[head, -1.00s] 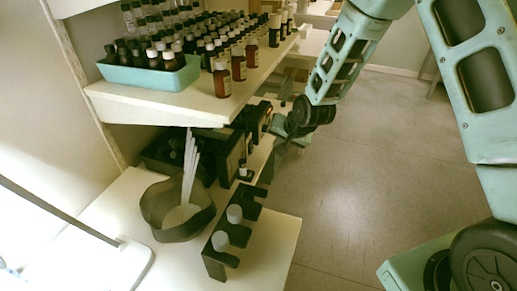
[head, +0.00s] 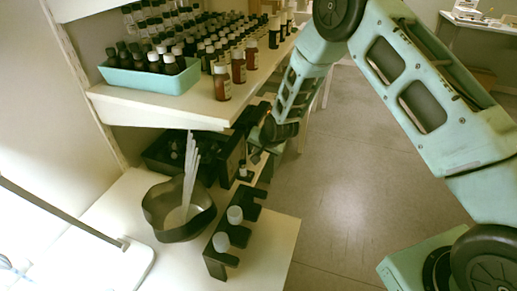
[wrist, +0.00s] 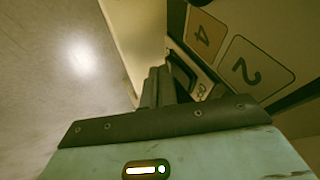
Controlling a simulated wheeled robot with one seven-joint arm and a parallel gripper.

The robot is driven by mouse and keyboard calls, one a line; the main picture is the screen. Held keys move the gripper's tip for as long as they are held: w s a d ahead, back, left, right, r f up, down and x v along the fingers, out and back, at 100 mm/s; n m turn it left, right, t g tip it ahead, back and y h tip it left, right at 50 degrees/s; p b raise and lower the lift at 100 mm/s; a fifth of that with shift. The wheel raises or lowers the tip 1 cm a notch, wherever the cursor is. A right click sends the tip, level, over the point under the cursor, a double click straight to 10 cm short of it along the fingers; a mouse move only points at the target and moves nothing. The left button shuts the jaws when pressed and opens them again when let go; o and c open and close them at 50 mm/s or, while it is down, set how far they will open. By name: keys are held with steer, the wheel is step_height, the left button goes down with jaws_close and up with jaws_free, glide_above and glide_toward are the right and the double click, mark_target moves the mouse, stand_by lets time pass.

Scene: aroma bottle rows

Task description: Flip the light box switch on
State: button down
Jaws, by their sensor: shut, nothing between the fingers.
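My gripper (wrist: 158,74) is shut, with its two dark fingers together and nothing between them. In the wrist view the fingers point at a dark framed part (wrist: 183,72), possibly the switch, set low beside a panel with number labels. I cannot tell whether the fingertips touch it, or which way a switch there is set. In the head view my gripper (head: 259,151) is at the right side of dark boxes (head: 228,158) under the shelf, mostly hidden by my wrist. I cannot tell for sure which box is the light box.
Labels "4" (wrist: 204,37) and "2" (wrist: 245,69) mark the panel. Above is a shelf (head: 180,108) with bottle rows and a teal tray (head: 150,79). A dark bowl (head: 160,222) with white strips and a black bottle rack (head: 214,258) stand on the counter. Open floor lies right.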

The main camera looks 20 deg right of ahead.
steer(key=shift+f+b, duration=0.4)
steer(key=shift+b, duration=0.3)
steer(key=shift+w+a+r+y, duration=0.1)
steer(key=shift+w+a+y, duration=0.05)
steer(key=shift+y, duration=0.15)
steer(key=shift+r, duration=0.15)
